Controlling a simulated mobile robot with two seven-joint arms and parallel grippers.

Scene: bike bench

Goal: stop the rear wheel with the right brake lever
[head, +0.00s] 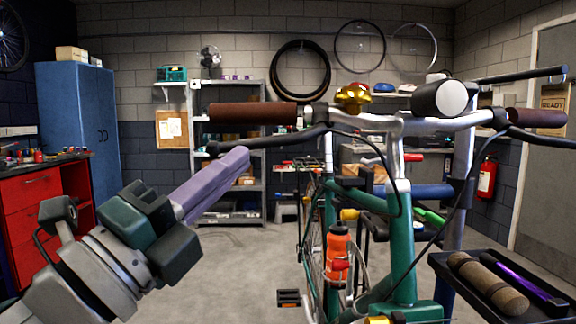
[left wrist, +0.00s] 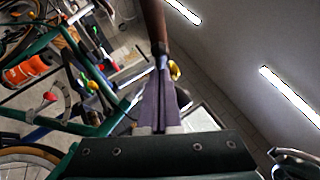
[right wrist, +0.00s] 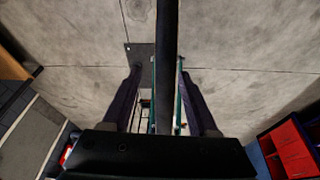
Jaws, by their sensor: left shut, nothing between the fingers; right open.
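The bike faces me. Its right brake lever (head: 270,141) is the black lever on the left of the head view, under a brown grip (head: 250,113). My left gripper (head: 238,158) is shut and empty, with its purple fingertips close below the lever's outer end; I cannot tell if they touch. In the left wrist view the shut fingers (left wrist: 161,75) point at the brown grip (left wrist: 154,22). The rear wheel (head: 311,232) is partly hidden behind the green frame; I cannot tell if it turns. My right gripper (right wrist: 158,70) is open, with a dark bar (right wrist: 167,35) showing between its fingers.
The other brown grip (head: 538,118) and lever (head: 545,137) are on the right. An orange bottle (head: 338,245) sits on the frame. A black tray (head: 545,312) holds small items at lower right. A red drawer cabinet (head: 38,190) stands left. The floor between is clear.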

